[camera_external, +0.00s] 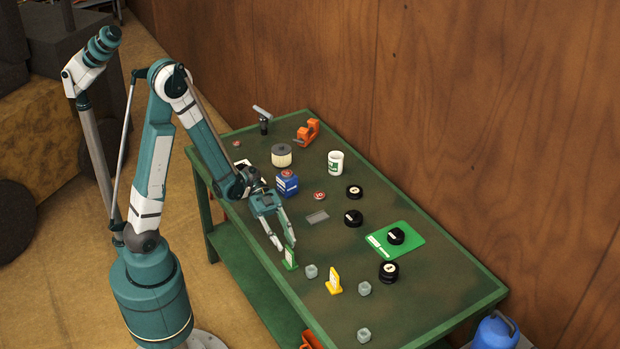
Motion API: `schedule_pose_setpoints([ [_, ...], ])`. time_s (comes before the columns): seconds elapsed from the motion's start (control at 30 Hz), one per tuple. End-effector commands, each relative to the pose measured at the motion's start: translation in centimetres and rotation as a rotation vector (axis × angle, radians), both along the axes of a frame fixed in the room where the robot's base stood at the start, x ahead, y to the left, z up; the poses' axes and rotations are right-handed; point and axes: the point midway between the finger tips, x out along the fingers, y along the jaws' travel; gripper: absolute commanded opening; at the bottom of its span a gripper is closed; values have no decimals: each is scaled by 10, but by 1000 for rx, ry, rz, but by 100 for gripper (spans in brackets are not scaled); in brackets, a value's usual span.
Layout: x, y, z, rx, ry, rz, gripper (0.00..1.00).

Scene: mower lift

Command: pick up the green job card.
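Nothing shows held between the fingers.
A blue box (287,184) stands behind my gripper. Black knobs (353,218), a white cup (336,163) and an orange tool (307,132) are farther back.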

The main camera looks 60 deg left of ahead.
Motion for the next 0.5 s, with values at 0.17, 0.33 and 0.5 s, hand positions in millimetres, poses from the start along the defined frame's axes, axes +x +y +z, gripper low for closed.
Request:
schedule_pose_setpoints([
  [0.17, -2, -15, -6, 0, 0, -2, 24],
  [0.33, -2, -29, -11, 0, -1, -4, 24],
  [0.5, -2, -40, -15, 0, 0, -2, 24],
])
